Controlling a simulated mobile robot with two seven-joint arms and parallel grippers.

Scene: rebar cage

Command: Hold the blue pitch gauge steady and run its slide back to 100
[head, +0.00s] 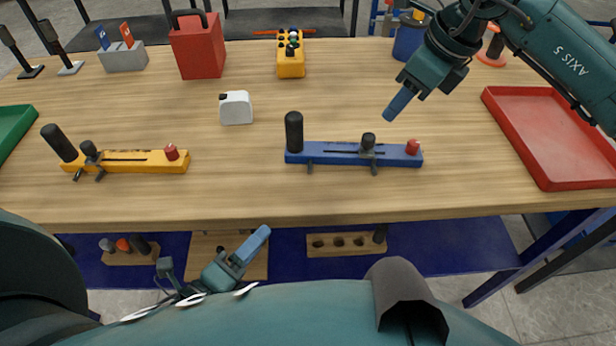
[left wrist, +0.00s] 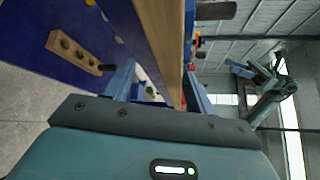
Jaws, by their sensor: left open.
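The blue pitch gauge (head: 335,154) lies on the bench near its front edge, with an upright black handle (head: 294,131) at its left end and a red knob (head: 412,147) at its right end. Its slide, with a black knob (head: 368,142), stands toward the right end of the slot. Scale marks are too small to read. My left gripper (head: 251,246) is low in front of the bench edge, apart from the gauge; its two spread, empty fingers show in the left wrist view (left wrist: 160,85). My right gripper (head: 396,104) hangs behind the gauge's right part, not touching it; its finger gap is hidden.
A similar yellow gauge (head: 140,162) lies to the left. A red tray (head: 540,175) is at right, a green tray (head: 12,125) at left. The bench edge (head: 330,214) lies above my left gripper.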

